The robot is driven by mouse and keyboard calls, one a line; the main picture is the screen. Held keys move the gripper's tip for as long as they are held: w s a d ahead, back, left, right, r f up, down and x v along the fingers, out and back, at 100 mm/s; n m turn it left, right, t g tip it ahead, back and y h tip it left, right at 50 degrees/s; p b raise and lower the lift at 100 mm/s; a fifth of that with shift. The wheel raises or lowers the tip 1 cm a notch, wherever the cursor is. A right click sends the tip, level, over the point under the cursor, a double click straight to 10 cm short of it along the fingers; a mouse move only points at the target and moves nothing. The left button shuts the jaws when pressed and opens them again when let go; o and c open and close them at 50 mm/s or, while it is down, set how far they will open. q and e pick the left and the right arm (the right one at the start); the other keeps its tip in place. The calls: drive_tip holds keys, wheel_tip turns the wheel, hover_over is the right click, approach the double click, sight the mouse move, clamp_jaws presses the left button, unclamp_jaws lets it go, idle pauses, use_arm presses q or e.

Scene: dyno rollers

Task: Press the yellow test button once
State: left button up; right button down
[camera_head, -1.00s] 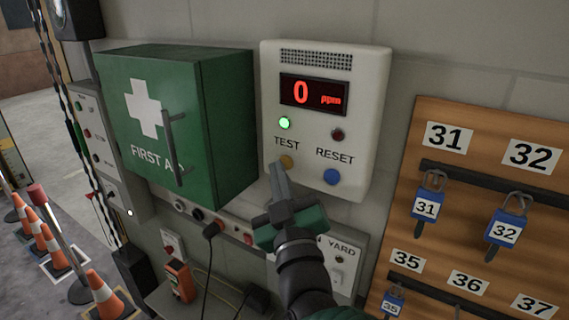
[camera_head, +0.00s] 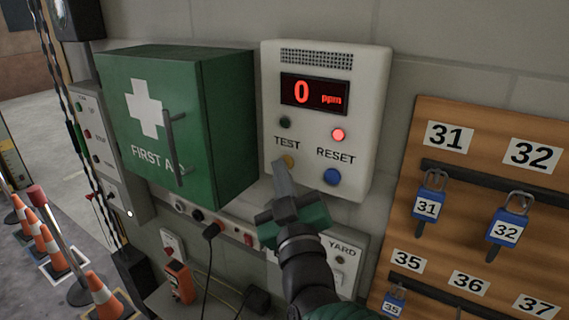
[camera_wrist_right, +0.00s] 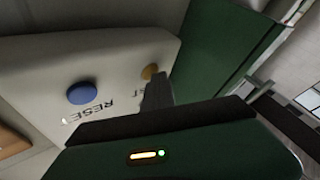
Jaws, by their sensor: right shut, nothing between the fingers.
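The yellow test button (camera_head: 289,161) is on the white gas detector panel (camera_head: 372,75), under the word TEST. My right gripper (camera_head: 279,168) is shut and empty, with its fingertips just below and left of the button in the head view. In the right wrist view the yellow button (camera_wrist_right: 150,72) shows just beyond the fingertips (camera_wrist_right: 157,80); I cannot tell whether they touch it. The red lamp (camera_head: 338,135) is lit and the green lamp (camera_head: 285,122) is dark. The display (camera_head: 315,94) reads 0 ppm. My left gripper is out of view.
The blue reset button (camera_head: 332,177) is close to the right of my gripper. A green first aid box (camera_head: 225,130) juts out on the left. A wooden board (camera_head: 450,260) with numbered blue padlocks hangs on the right.

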drive_tip(key=shift+s+a, duration=0.35)
drive_tip(key=shift+s, duration=0.3)
drive_tip(key=s+a, duration=0.1)
drive_tip(key=s, duration=0.1)
drive_tip(key=s+a, duration=0.2)
idle(0.4)
drive_tip(key=shift+f, duration=0.15)
